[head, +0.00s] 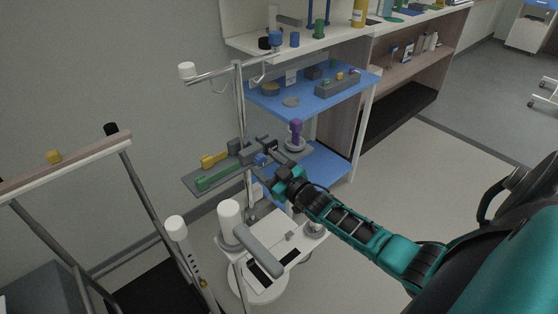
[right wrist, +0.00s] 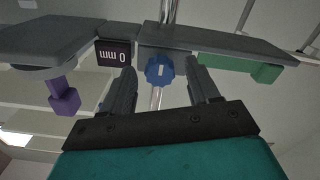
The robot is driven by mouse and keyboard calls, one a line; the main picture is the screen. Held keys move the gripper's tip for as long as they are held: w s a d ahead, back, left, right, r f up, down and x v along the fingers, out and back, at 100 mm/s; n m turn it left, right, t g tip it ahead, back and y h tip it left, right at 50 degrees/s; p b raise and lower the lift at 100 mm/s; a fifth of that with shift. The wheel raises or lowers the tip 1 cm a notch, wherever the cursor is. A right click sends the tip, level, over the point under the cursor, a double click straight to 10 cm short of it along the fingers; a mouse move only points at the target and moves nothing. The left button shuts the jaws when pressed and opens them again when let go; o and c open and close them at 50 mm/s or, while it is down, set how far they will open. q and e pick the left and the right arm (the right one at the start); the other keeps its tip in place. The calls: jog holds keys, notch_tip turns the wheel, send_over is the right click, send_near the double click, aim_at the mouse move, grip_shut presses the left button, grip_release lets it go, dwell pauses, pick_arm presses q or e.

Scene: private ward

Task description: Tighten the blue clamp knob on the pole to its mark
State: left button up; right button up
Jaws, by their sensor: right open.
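The blue clamp knob (right wrist: 160,70) is lobed, with a pale mark line on its face. It sits on a grey clamp block on the metal pole (head: 240,115). The knob shows small in the head view (head: 260,159). My right gripper (right wrist: 161,66) is open, one finger on each side of the knob, with visible gaps; whether the fingertips reach its depth I cannot tell. In the head view my right gripper (head: 270,160) points at the clamp from the right. A dark label (right wrist: 112,53) reading "0 mm" upside down is beside the knob. My left gripper is out of view.
A grey tray (head: 188,181) on the pole carries a yellow piece (head: 212,160) and a green piece (head: 215,178). A purple piece (head: 296,128) stands close behind my right gripper. Blue shelves (head: 330,165) are behind; a white cart (head: 285,250) is below.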

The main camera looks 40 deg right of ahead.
pick_arm(q)
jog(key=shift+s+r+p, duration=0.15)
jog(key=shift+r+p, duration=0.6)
jog(key=shift+p, duration=0.05)
pick_arm(e)
jog(key=s+d, duration=0.1)
jog(key=s, duration=1.1)
jog(key=shift+s, duration=0.2)
